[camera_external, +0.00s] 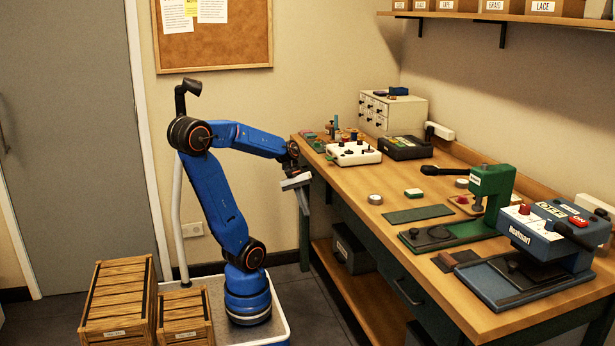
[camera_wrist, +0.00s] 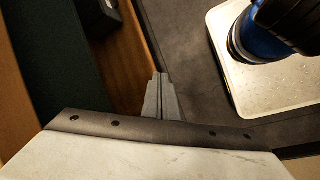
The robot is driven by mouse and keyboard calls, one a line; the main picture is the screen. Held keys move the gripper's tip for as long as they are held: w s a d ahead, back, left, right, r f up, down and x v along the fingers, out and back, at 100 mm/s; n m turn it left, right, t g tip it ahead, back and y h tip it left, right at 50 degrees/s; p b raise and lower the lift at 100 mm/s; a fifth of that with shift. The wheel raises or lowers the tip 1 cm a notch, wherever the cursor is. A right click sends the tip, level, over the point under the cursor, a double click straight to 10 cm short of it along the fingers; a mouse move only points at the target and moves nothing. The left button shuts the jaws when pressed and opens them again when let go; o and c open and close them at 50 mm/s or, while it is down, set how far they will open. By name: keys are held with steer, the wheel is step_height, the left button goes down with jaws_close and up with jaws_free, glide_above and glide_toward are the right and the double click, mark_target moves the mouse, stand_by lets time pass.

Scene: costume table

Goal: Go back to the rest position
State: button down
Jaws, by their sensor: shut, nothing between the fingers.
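My gripper (camera_external: 297,181) hangs at the end of my blue arm in the external view, beside the left front edge of the wooden table (camera_external: 345,188) and out over the floor. In the wrist view my gripper (camera_wrist: 160,78) shows as two grey fingers lying together, with nothing between them. The arm is bent at the elbow, with its upper part raised and its forearm reaching right toward the table. Nothing is visibly touching the fingers.
Wooden crates (camera_external: 118,300) stand at the left of my base. The table carries a white control box (camera_external: 353,153), a green press (camera_external: 490,185) and a blue press (camera_external: 545,235). A dark bin (camera_external: 352,250) sits on the lower shelf. Floor between base and table is clear.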

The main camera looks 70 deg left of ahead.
steer(key=s+d+r+m+t+y, duration=0.2)
steer(key=s+d+m+y, duration=0.2)
steer(key=m, duration=0.7)
steer(key=shift+s+y, duration=0.3)
steer(key=shift+s, duration=0.6)
steer(key=shift+r, duration=0.1)
